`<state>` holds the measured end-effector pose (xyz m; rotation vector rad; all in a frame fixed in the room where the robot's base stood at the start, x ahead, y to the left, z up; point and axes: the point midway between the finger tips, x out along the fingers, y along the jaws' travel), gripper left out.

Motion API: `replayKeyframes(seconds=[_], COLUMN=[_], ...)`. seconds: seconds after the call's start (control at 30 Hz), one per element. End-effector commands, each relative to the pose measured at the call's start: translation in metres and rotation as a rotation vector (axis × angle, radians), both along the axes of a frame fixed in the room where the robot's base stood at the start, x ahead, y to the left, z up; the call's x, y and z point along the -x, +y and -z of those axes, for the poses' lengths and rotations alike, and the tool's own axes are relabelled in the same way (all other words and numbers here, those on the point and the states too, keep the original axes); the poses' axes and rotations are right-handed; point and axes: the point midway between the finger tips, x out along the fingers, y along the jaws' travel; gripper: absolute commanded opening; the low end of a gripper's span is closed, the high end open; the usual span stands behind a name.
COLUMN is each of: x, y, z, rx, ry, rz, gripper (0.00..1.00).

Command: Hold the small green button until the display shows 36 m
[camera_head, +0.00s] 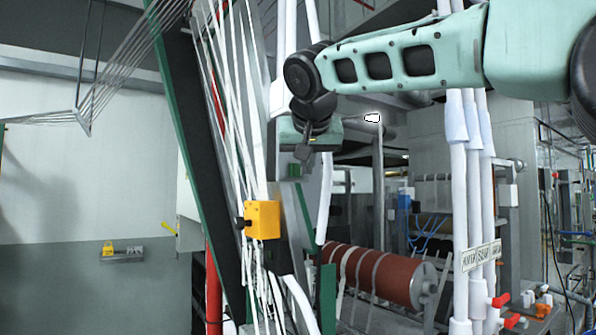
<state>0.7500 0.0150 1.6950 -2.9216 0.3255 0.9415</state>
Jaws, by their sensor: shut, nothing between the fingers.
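My gripper (304,155) hangs from my green arm in the upper middle of the view, pointing down, shut and empty. It is in front of the slanted machine frame with white webbing. I cannot make out a small green button or a display reading. A yellow box (263,220) with a dark knob on its left side is mounted on the frame, below and left of my gripper. A small green piece (294,170) shows just under the gripper; I cannot tell what it is.
White webbing strands (233,110) run down the frame at the left. A red-brown roller (375,272) lies at lower centre. White vertical pipes (460,200) with labels and red-handled valves (501,300) stand at right. The wall (90,180) at far left is mostly bare.

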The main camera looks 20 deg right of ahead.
Motion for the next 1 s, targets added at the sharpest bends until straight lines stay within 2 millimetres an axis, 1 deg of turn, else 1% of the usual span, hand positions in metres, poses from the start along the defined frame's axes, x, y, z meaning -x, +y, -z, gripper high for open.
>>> replayKeyframes(seconds=[0.67, 1.0], x=[-0.0001, -0.0078], y=[0.0001, 0.0028], z=[0.0001, -0.0010], rx=[0.000, 0.000], ry=[0.000, 0.000], rz=[0.000, 0.000], gripper=[0.00, 0.00])
